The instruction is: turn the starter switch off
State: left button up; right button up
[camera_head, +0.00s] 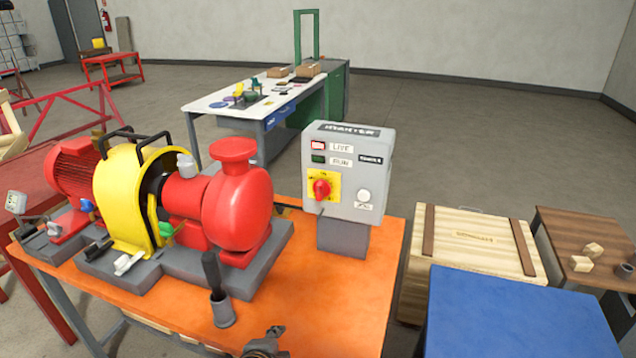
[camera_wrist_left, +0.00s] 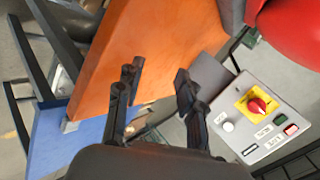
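The grey starter box (camera_head: 347,165) stands on a grey pedestal at the right of the orange bench. Its red rotary switch (camera_head: 322,188) sits on a yellow plate; I cannot read its position for certain. My left gripper (camera_head: 264,342) shows only partly at the bottom edge of the head view. Its fingers (camera_wrist_left: 158,82) are apart with nothing between them. My right gripper is out of view.
The red pump (camera_head: 238,205) and yellow coupling guard (camera_head: 122,195) fill the left of the orange bench (camera_head: 345,310). A dark cup (camera_head: 222,312) holding a tool stands in front. A wooden crate (camera_head: 465,250) and blue surface (camera_head: 515,315) lie to the right. The bench before the starter is clear.

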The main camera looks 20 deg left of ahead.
pick_arm(q)
jog(key=w+r+m+t, duration=0.4)
jog(key=w+r+m, duration=0.4)
jog(key=w+m, duration=0.25)
jog(key=m+t+h, duration=0.2)
jog(key=m+t, duration=0.2)
jog(key=m, duration=0.8)
send_near(318, 186)
jog(key=w, duration=0.2)
jog(key=w+p, duration=0.1)
jog(key=w, duration=0.4)
jog(key=shift+w+d+p, duration=0.25)
jog(key=shift+p, duration=0.15)
jog(key=shift+w, duration=0.9)
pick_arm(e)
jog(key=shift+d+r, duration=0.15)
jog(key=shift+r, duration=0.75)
pick_arm(q)
jog(key=shift+c, duration=0.2)
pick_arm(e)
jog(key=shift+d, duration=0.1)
pick_arm(q)
grip_shut()
